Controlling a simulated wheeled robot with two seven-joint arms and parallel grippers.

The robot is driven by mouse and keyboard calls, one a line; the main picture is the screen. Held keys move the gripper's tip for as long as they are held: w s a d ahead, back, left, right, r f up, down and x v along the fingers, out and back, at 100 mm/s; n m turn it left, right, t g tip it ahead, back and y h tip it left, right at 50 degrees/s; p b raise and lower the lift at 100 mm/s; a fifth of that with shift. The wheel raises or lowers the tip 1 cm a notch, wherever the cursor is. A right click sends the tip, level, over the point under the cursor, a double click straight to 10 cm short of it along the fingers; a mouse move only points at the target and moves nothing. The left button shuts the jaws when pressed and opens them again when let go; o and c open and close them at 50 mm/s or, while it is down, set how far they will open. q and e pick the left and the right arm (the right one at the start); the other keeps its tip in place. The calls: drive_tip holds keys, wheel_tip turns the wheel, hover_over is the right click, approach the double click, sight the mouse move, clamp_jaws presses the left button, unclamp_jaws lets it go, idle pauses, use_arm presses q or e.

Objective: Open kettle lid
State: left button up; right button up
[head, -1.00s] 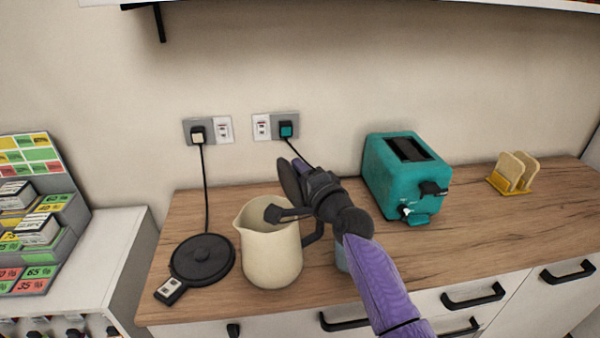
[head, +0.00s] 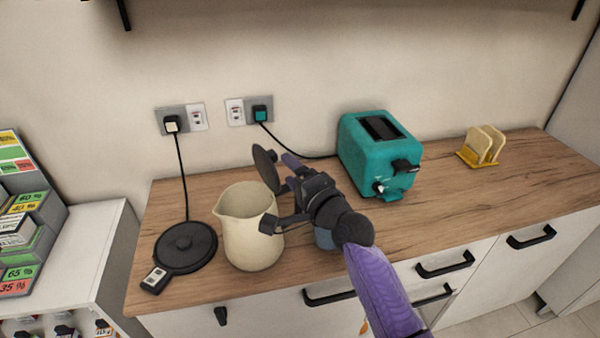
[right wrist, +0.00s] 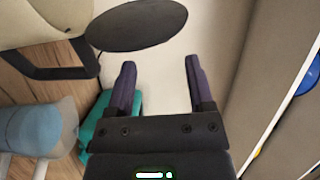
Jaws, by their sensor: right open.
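The cream kettle (head: 248,235) stands upright on the wooden counter with its spout to the left. Its dark round lid (head: 265,168) is raised steeply above the far right side of the rim, and the mouth is uncovered. The lid shows as a dark disc in the right wrist view (right wrist: 137,25), beside the kettle body (right wrist: 40,20) and its black handle. My right gripper (head: 279,192) is open at the kettle's right, close to the lid. In the wrist view nothing is between its fingers. Whether it touches the lid I cannot tell. My left gripper is not in view.
A black kettle base (head: 186,246) lies left of the kettle. A blue object (head: 325,239) stands partly hidden behind my right arm. A teal toaster (head: 375,155) and a yellow toast rack (head: 481,147) stand to the right. The counter's front right is clear.

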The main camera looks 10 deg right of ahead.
drive_tip(key=v, duration=0.4)
